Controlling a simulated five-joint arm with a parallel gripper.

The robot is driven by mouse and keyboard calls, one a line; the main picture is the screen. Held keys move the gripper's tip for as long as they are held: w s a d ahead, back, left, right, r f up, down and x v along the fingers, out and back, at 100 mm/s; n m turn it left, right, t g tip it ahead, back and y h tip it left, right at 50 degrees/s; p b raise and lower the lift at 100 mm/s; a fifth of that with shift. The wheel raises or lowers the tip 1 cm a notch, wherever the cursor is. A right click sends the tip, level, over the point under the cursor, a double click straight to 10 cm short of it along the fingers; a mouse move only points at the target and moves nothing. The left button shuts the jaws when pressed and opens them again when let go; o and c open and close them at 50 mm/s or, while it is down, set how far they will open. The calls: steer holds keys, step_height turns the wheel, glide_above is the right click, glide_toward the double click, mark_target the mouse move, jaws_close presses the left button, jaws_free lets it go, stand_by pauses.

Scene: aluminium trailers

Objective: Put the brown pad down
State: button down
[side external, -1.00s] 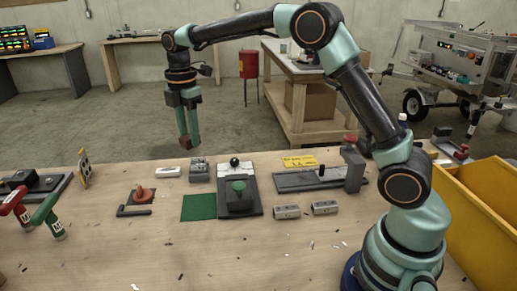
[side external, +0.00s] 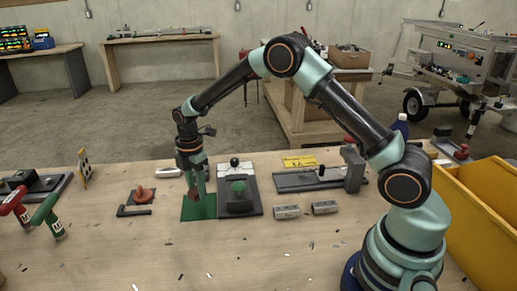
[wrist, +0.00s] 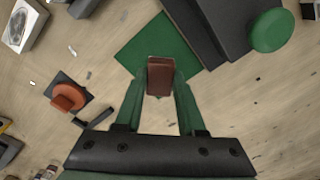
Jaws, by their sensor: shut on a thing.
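The brown pad (wrist: 160,77) is a small reddish-brown block between the green fingertips of my gripper (wrist: 160,88) in the wrist view. My gripper is shut on it. In the side view my gripper (side external: 197,192) points down over the green square (side external: 198,208), with the pad (side external: 193,195) at its tips, partly hidden by the fingers. In the wrist view the green square (wrist: 158,42) lies behind the pad. I cannot tell whether the pad touches it.
A dark fixture with a green knob (side external: 238,187) stands just right of the green square. An orange knob on a dark plate (side external: 142,196) and a black hex key (side external: 134,212) lie to the left. Grey blocks (side external: 287,211) sit further right. The front of the table is mostly clear.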

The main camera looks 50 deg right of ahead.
steer(key=shift+f, duration=1.65)
steer(key=shift+f, duration=0.1)
steer(key=c, duration=0.5)
jaws_free()
